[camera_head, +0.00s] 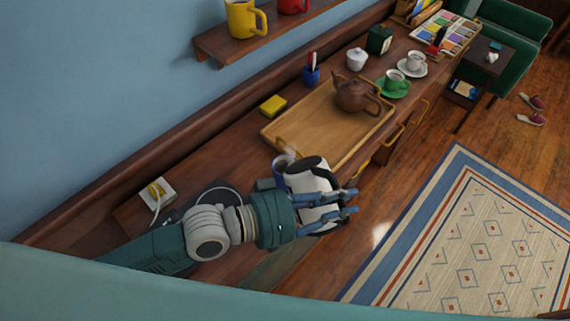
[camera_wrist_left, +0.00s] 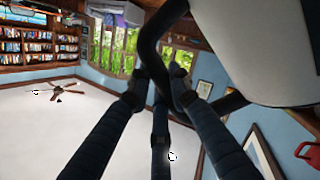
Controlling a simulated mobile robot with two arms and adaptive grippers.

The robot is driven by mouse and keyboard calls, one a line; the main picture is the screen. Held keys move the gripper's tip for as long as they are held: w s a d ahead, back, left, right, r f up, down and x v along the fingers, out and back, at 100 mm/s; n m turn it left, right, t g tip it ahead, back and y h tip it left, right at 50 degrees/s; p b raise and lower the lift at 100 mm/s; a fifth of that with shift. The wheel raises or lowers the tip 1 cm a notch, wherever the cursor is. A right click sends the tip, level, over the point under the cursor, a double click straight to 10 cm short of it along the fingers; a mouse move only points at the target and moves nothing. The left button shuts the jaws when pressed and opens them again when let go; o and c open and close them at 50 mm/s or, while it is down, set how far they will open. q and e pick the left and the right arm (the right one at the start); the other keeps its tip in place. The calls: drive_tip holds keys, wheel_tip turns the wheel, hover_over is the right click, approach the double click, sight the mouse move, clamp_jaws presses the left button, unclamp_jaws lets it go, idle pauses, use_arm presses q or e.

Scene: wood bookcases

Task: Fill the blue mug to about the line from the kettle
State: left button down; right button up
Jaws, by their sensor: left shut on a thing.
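The white kettle (camera_head: 308,178) with a dark handle is held in my left gripper (camera_head: 345,202) at the front edge of the wooden counter, and looks tilted. In the left wrist view my gripper (camera_wrist_left: 165,85) is closed around the kettle's black handle (camera_wrist_left: 150,45), with the white kettle body (camera_wrist_left: 255,50) at the upper right. The blue mug (camera_head: 281,168) shows only in part, just behind the kettle. Its inside and its line are hidden, and I cannot tell whether the spout touches it. My right gripper is not in view.
A wooden tray (camera_head: 290,132) with a brown teapot (camera_head: 352,94) lies beyond the mug. A yellow sponge (camera_head: 273,105), a dark blue pen cup (camera_head: 311,75) and a green cup (camera_head: 394,79) stand around it. A round base (camera_head: 222,194) and a socket with a cable (camera_head: 157,193) are at the left.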

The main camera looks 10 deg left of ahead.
sight(329, 173)
use_arm(q)
drive_tip(key=shift+w+a+r, duration=0.15)
drive_tip(key=shift+r, duration=0.3)
drive_tip(key=shift+w+r+n, duration=0.1)
drive_tip(key=shift+w+n, duration=0.1)
drive_tip(key=shift+n, duration=0.1)
drive_tip(key=shift+a+r+b, duration=0.1)
drive_tip(key=shift+a+b, duration=0.1)
drive_tip(key=shift+b, duration=0.2)
drive_tip(key=shift+w, duration=0.15)
drive_tip(key=shift+w+a+r+n+h+b, duration=0.45)
drive_tip(key=shift+n+b, duration=0.15)
drive_tip(key=shift+b, duration=0.45)
idle(0.4)
drive_tip(key=shift+w+a+r+n+b, duration=0.4)
drive_tip(key=shift+w+r+b, duration=0.1)
drive_tip(key=shift+r, duration=0.1)
drive_tip(key=shift+w+a+r+n+b, duration=0.35)
drive_tip(key=shift+w+r+n+b, duration=0.1)
drive_tip(key=shift+r, duration=0.15)
idle(4.1)
